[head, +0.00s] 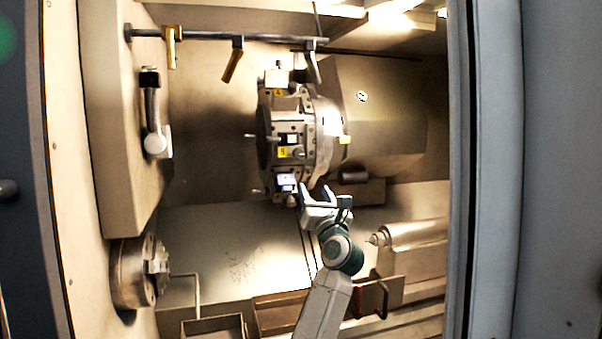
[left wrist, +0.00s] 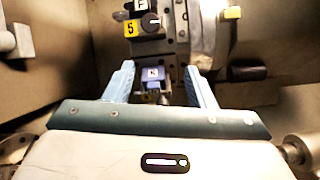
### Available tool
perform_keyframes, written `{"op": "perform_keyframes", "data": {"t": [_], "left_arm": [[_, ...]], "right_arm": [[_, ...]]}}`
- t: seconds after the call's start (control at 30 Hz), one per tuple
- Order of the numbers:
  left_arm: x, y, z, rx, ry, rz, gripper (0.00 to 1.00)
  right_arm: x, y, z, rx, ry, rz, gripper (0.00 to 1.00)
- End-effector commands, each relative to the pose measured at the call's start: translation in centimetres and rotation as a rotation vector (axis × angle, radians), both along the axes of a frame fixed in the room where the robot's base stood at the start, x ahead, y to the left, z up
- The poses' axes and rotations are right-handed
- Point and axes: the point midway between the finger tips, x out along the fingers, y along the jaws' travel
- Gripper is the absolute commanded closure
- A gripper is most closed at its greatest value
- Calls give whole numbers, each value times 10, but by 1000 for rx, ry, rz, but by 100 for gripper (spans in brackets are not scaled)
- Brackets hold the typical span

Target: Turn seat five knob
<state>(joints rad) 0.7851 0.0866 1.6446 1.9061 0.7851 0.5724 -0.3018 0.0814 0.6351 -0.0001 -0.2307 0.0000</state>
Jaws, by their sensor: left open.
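The tool turret (head: 318,125) stands in the middle of the head view, with several seats around its rim. In the left wrist view a yellow label marked 5 (left wrist: 130,29) is at the top, with a dark round knob (left wrist: 151,22) just right of it. Below it is a blue block (left wrist: 152,74) with a white letter plate; it also shows in the head view (head: 286,182). My left gripper (head: 315,188) is open at the turret's lower edge. In the left wrist view its fingers (left wrist: 159,67) stand on either side of the blue block, below the knob. My right gripper is out of view.
A rail (head: 215,36) with hanging levers runs above. A chuck (head: 132,272) is at the lower left and a tailstock (head: 415,236) at the lower right. Trays (head: 213,326) lie below. The door frame (head: 460,170) bounds the right side.

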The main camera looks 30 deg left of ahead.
Motion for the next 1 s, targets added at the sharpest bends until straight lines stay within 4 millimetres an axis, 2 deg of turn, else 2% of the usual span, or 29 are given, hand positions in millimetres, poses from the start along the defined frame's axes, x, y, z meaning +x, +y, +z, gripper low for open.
{"op": "perform_keyframes", "data": {"t": [0.03,0.1,0.2,0.37,0.7,1.0], "left_arm": [[-5,1,17,-60,-50,-24,50],[-9,3,31,-118,-89,-50,50],[-10,5,41,-156,-113,-68,50],[0,18,50,-159,-113,-69,50],[38,62,74,-158,-110,-67,50],[53,79,80,-158,-111,-69,50]], "right_arm": [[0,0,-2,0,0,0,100],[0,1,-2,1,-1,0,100],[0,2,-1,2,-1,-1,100],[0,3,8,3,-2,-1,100],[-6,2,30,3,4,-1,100],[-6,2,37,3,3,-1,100]]}}
